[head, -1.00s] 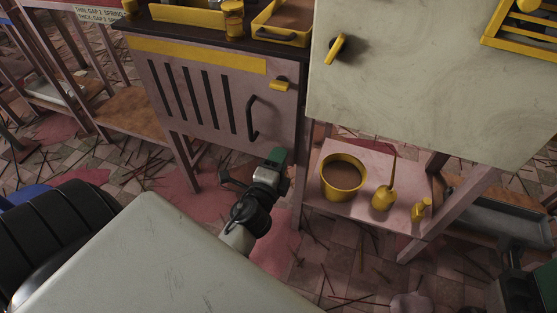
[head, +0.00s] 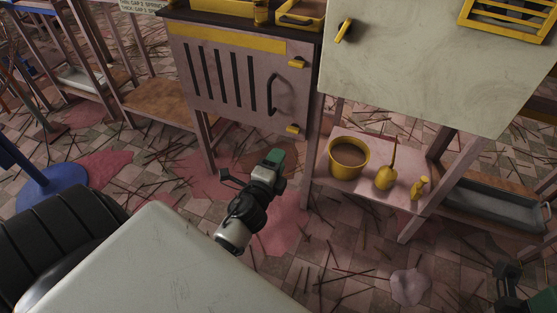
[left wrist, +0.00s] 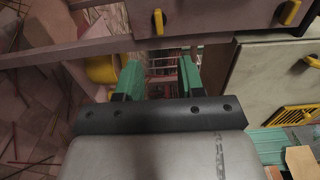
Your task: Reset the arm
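My left gripper (head: 274,165) is in the middle of the head view, below and in front of a pink cabinet door with dark slots (head: 225,85). It appears clear of the door. In the left wrist view its two green fingers (left wrist: 160,78) stand apart with nothing between them, so it is open and empty. My right gripper (head: 520,288) is only partly visible at the lower right edge of the head view. Its finger opening cannot be made out.
The door has a dark handle (head: 273,92) and yellow latches (head: 293,129). A low pink shelf (head: 325,180) holds a yellow bucket (head: 348,158), a yellow oil can (head: 385,177) and a small yellow item (head: 419,187). Sticks litter the tiled floor. A blue round base (head: 50,188) stands left.

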